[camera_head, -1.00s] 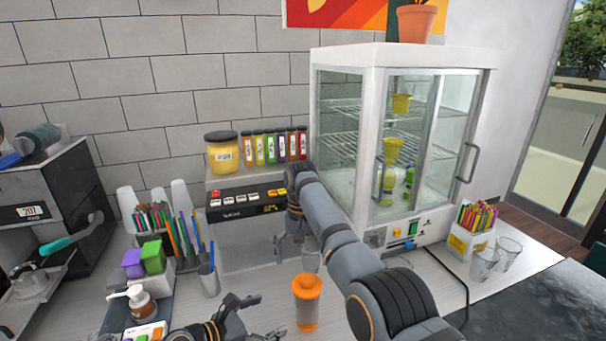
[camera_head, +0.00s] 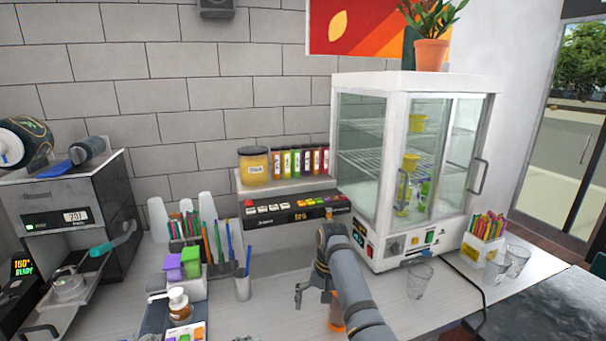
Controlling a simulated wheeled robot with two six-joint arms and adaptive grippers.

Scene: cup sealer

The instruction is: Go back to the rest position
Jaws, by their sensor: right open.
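My right gripper (camera_head: 309,291) is open over the counter, in front of the black control panel (camera_head: 295,210). Its fingers point left and down, and nothing shows between them. My right arm comes in from the bottom edge, right of centre. An orange object (camera_head: 336,326) shows partly beside my arm at the bottom; the arm hides the rest of it. A clear glass (camera_head: 419,282) stands on the counter to the right of my arm, apart from it. My left gripper is out of view.
A glass display cabinet (camera_head: 362,160) stands behind my right arm. A straw box (camera_head: 482,250) and clear glasses (camera_head: 517,260) are at the right. Pen holders, a pump bottle (camera_head: 179,304) and a coffee machine (camera_head: 75,215) are at the left.

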